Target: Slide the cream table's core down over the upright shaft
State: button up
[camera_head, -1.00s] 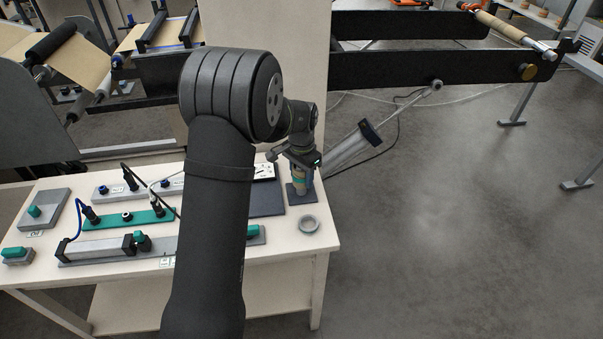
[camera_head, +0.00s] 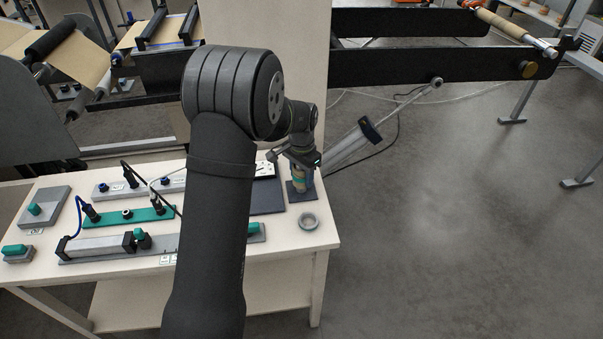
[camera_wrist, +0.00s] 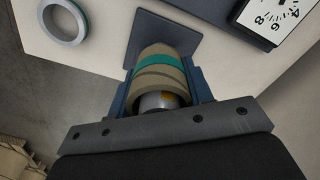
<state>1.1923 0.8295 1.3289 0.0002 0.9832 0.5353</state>
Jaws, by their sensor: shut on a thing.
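The core is a tan cardboard tube with a teal band (camera_wrist: 158,68). My gripper (camera_wrist: 160,92) is shut on it, with a blue finger on each side. A silvery metal end (camera_wrist: 160,102) shows inside the core's near opening, so the core is around the shaft. The core stands over a dark square base plate (camera_wrist: 178,30) at the cream table's right end. In the head view my gripper (camera_head: 301,170) points down over the same plate (camera_head: 301,195). I cannot tell whether the core's lower rim touches the plate.
A grey ring (camera_wrist: 64,22) lies on the cream table (camera_head: 275,236), near its right edge. It also shows in the head view (camera_head: 308,221). A dark pad with a white dial card (camera_wrist: 275,14) lies beside the plate. Teal and grey fixtures (camera_head: 130,217) fill the table's left.

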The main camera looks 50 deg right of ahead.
jog(key=shift+f, duration=0.5)
jog(key=o, duration=1.5)
jog(key=shift+o, duration=0.2)
jog(key=shift+r, duration=0.1)
jog(key=shift+r, duration=3.95)
